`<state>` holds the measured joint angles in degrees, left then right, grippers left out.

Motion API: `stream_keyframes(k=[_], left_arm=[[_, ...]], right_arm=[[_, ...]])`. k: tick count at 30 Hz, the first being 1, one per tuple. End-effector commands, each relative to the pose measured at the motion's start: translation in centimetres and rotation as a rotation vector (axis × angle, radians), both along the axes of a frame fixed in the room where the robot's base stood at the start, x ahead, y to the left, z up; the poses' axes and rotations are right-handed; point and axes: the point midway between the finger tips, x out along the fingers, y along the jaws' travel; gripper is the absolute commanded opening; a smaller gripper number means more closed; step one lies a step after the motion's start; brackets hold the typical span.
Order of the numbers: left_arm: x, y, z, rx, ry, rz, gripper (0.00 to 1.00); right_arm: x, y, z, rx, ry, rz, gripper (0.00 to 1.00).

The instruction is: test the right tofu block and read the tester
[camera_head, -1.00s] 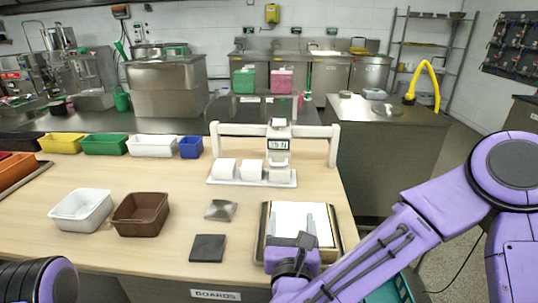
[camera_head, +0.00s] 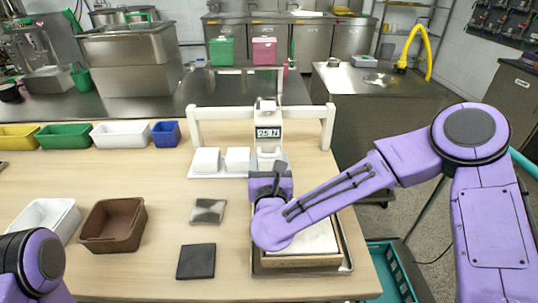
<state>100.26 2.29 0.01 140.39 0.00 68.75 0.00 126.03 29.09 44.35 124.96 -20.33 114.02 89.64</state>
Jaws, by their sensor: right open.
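The tester is a white frame with a crossbeam (camera_head: 225,113) over the table, and its head carries a display (camera_head: 268,132) that reads 25 N. Two white tofu blocks show on the white tray (camera_head: 205,175) under it, a left block (camera_head: 206,160) and a middle block (camera_head: 238,159). The place of the right block is hidden behind the tester head and my right gripper. My right gripper (camera_head: 279,168) is open at the tester's lower part, pointing away from me. I cannot tell whether it touches the tester. My left arm shows at the lower left, with its gripper out of view.
A wooden-framed tray with a white surface (camera_head: 318,238) lies under my right arm. A dark square plate (camera_head: 196,261), a metal square (camera_head: 208,211), a brown bin (camera_head: 113,225) and a white bin (camera_head: 55,214) are nearer left. Coloured bins line the back left.

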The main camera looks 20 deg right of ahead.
Motion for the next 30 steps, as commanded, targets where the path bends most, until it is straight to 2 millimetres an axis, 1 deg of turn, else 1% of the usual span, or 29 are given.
stream_keyframes(k=[1, 4, 12, 14, 15, 17, 18, 20, 24, 30], left_arm=[[0.0, 0.0, 0.3, 0.0, 0.0, 0.0, 0.43], [0.0, 0.0, 0.4, 0.0, 0.0, 0.0, 0.43], [0.0, 0.0, 0.3, 0.0, 0.0, 0.0, 0.43], [0.0, 0.0, 0.3, 0.0, 0.0, 0.0, 0.43], [0.0, 0.0, 0.3, 0.0, 0.0, 0.0, 0.43], [0.0, 0.0, 0.3, 0.0, 0.0, 0.0, 0.43], [0.0, 0.0, 0.3, 0.0, 0.0, 0.0, 0.43], [0.0, 0.0, 0.2, 0.0, 0.0, 0.0, 0.43], [0.0, 0.0, -1.1, 0.0, 0.0, 0.0, 0.43], [0.0, 0.0, -0.7, 0.0, 0.0, 0.0, 0.43]], right_arm=[[0.6, -0.2, 0.1, 0.001, 0.001, -0.002, 0.71], [1.4, -0.5, 0.0, 0.0, 0.0, -0.001, 0.71], [1.6, -0.6, 0.0, 0.0, 0.0, -0.002, 0.71], [1.6, -0.6, 0.0, 0.0, 0.0, -0.002, 0.51], [1.6, -0.6, 0.0, 0.0, 0.0, -0.002, 0.38], [1.6, -0.6, 0.0, 0.0, 0.0, -0.002, 0.19], [1.6, -0.6, 0.0, 0.0, 0.0, -0.002, 0.06], [1.5, -0.7, -0.1, 0.001, 0.0, -0.003, 0.06], [1.4, -1.2, -0.4, 0.002, -0.001, -0.003, 0.06], [1.4, -1.2, 0.0, 0.0, 0.0, -0.002, 0.06]])
